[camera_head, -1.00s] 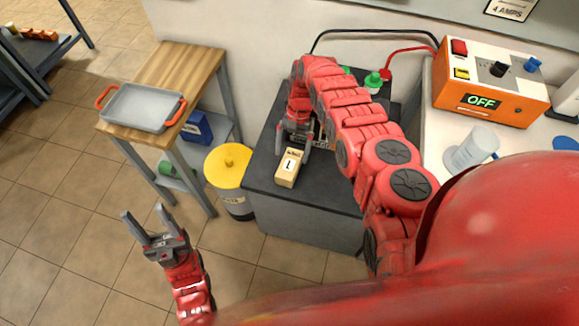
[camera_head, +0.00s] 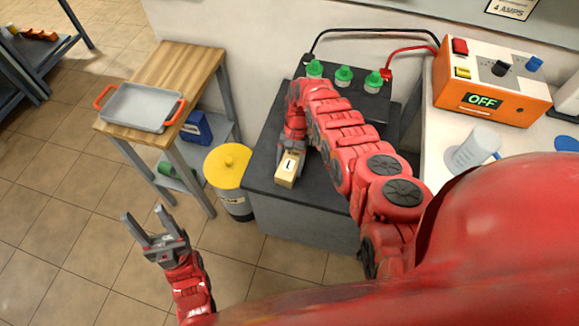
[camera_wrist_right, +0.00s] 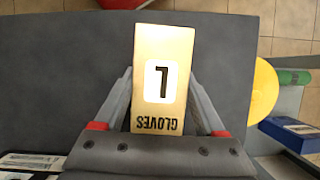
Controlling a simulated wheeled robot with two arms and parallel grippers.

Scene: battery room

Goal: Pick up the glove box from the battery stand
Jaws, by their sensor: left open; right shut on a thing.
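The glove box (camera_head: 287,172) is a small tan box with an L on a white label. It lies near the front left of the dark battery stand (camera_head: 331,209). My right gripper (camera_head: 291,153) is over its rear part and shut on it. In the right wrist view the glove box (camera_wrist_right: 162,75) sits between the two fingers of my right gripper (camera_wrist_right: 160,98), with the word GLOVES readable on it. I cannot tell whether it is clear of the stand's top. My left gripper (camera_head: 152,232) is open and empty above the floor, far from the box.
A battery with green caps (camera_head: 344,76) stands at the back of the stand, with black and red cables to an orange charger (camera_head: 490,84) reading OFF. A yellow-lidded bin (camera_head: 228,166) is left of the stand. A wooden table (camera_head: 180,70) holds a grey tray (camera_head: 142,107).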

